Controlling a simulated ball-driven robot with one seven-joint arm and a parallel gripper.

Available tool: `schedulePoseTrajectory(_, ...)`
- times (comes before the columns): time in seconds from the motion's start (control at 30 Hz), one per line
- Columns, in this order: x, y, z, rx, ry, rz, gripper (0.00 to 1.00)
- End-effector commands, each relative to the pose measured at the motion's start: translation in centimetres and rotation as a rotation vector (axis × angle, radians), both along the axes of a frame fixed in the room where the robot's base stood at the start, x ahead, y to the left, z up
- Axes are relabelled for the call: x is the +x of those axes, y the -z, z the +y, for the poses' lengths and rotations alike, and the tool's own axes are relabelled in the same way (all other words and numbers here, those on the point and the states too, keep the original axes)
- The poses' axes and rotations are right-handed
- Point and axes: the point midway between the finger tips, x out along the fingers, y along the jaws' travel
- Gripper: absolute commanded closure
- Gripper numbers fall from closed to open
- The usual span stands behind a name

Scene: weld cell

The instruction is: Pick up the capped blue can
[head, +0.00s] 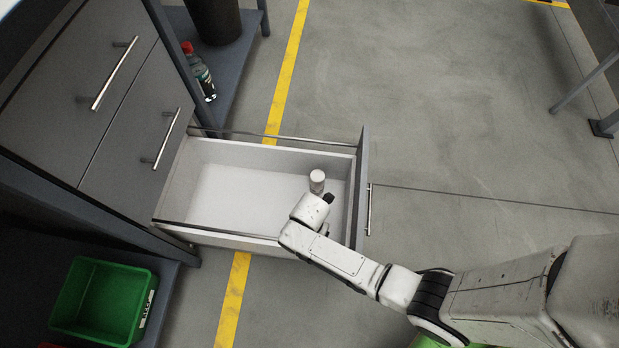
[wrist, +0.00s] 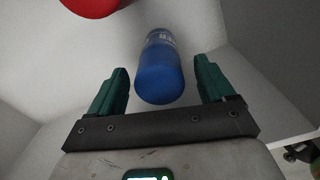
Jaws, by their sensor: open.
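In the wrist view a blue can (wrist: 160,78) shows between the two green fingers of my gripper (wrist: 160,66). Its rounded blue end is nearest the camera, and pale markings show near its far end. No cap can be made out. My gripper is open, with a gap between each finger and the can in the picture. In the head view my arm reaches over the open drawer (head: 225,185). The blue can is not visible there, and my gripper is mostly hidden by my arm.
A red object (wrist: 92,5) is cut off at the wrist view's top left. Pale drawer walls surround the can. A bottle with a red cap (head: 202,78) and a dark bin (head: 213,20) stand on a shelf. A green crate (head: 95,300) is at lower left. Floor right of the drawer is clear.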

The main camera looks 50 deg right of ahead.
Motion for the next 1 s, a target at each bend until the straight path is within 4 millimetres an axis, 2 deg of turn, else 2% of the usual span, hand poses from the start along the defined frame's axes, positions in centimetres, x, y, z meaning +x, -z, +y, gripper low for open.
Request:
schedulePoseTrajectory(0.03,0.07,0.94,-0.01,0.000,0.000,0.000,0.18)
schedulePoseTrajectory(0.1,0.04,1.36,-0.02,0.000,0.001,0.000,0.18)
schedulePoseTrajectory(0.4,0.03,1.42,-0.01,0.000,0.001,0.000,0.20)
schedulePoseTrajectory(1.0,0.01,1.42,-0.01,0.000,0.001,0.000,0.77)
